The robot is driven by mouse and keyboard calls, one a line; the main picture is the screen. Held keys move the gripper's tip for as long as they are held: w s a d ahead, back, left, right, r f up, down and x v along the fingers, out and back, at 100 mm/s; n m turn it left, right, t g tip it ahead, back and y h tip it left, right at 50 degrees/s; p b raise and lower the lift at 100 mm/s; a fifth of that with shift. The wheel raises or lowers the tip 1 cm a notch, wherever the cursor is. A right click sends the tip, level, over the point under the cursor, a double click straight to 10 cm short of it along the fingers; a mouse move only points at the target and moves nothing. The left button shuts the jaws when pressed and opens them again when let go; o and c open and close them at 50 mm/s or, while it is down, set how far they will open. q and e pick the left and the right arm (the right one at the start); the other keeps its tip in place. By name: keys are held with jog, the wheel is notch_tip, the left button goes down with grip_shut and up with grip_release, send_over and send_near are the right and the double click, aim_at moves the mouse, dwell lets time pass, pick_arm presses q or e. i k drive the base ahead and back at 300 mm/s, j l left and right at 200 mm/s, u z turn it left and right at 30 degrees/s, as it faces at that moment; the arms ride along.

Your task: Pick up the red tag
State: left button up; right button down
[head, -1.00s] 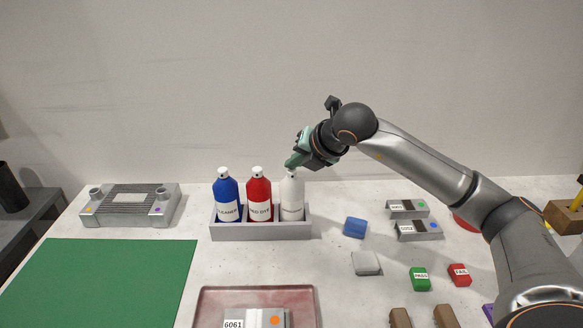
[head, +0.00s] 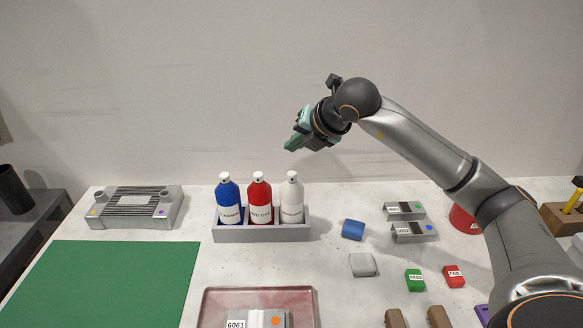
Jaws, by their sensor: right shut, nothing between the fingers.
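The red tag (head: 454,276), a small red block with a white label reading FAIL, lies on the right part of the table in the head view. The green tag (head: 415,280) labelled PASS lies just to its left. My right gripper (head: 291,147) is shut and empty in the air above the white bottle (head: 292,199), well to the left of and behind the red tag. My left gripper is not in view.
A grey caddy (head: 262,233) holds the blue, red and white bottles. A blue block (head: 353,229), a grey block (head: 363,265) and metal pieces (head: 414,232) lie between the caddy and my right arm. A tray (head: 213,308) is in front; a green mat (head: 110,280) is left.

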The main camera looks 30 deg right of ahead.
aim_at(454, 279)
jog(key=k+l, duration=0.1)
jog(key=k, duration=0.9)
